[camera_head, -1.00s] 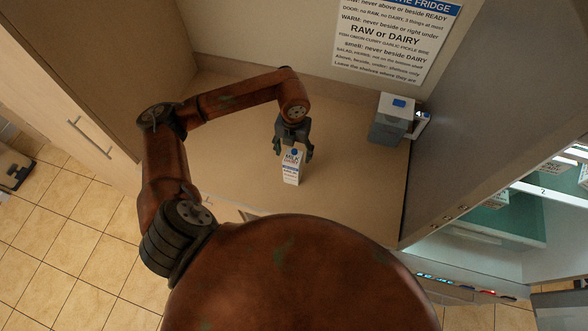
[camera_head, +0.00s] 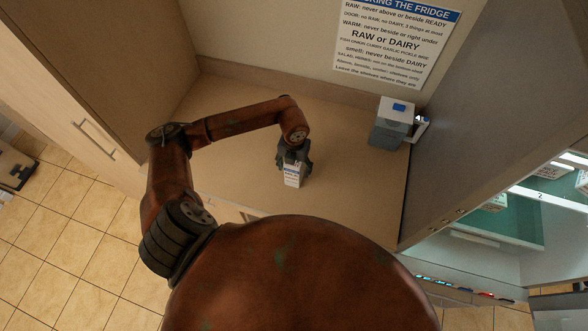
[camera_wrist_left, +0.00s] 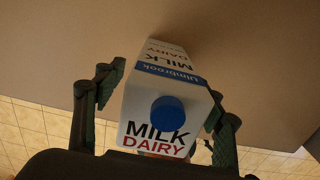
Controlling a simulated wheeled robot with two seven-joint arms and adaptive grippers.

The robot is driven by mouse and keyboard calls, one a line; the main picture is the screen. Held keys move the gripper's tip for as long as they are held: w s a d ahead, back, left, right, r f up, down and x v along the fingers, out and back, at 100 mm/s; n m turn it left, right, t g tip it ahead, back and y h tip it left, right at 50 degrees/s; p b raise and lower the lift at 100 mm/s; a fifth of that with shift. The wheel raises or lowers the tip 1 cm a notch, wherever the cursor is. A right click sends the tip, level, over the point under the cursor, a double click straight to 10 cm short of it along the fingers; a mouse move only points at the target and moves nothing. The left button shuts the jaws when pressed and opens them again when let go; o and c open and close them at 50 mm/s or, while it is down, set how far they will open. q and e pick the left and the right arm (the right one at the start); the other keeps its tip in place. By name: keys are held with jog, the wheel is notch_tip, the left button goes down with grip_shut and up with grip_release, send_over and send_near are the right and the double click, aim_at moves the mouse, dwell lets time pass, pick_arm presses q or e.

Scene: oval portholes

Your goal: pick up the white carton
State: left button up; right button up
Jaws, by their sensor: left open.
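The white milk carton (camera_head: 292,178) stands upright on the brown counter in the head view. My left gripper (camera_head: 294,164) is over its top from behind, and hides the cap and upper part there. In the left wrist view the carton (camera_wrist_left: 168,75) shows its blue cap, blue band and the words MILK DAIRY. The open left gripper (camera_wrist_left: 157,118) has one finger on each side of the carton. A small gap shows at the left finger; at the right finger I cannot tell whether it touches. My right gripper is not in view.
A grey and white container with a blue top (camera_head: 392,124) stands at the counter's back right. A wall notice (camera_head: 396,44) hangs behind. A tall grey panel (camera_head: 480,120) bounds the right side. The counter (camera_head: 235,130) around the carton is clear.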

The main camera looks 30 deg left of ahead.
pick_arm(q)
jog(key=shift+c, duration=0.4)
jog(key=shift+r, duration=0.1)
grip_shut()
jog(key=shift+w, duration=0.1)
jog(key=s+d+r+b, duration=0.2)
jog(key=s+d+r, duration=0.1)
jog(key=s+r, duration=0.3)
jog(key=s+d+r+b, duration=0.3)
jog(key=s+r, duration=0.3)
jog(key=shift+s+d+r, duration=0.15)
jog(key=shift+d+r, duration=0.2)
jog(key=shift+r, duration=0.05)
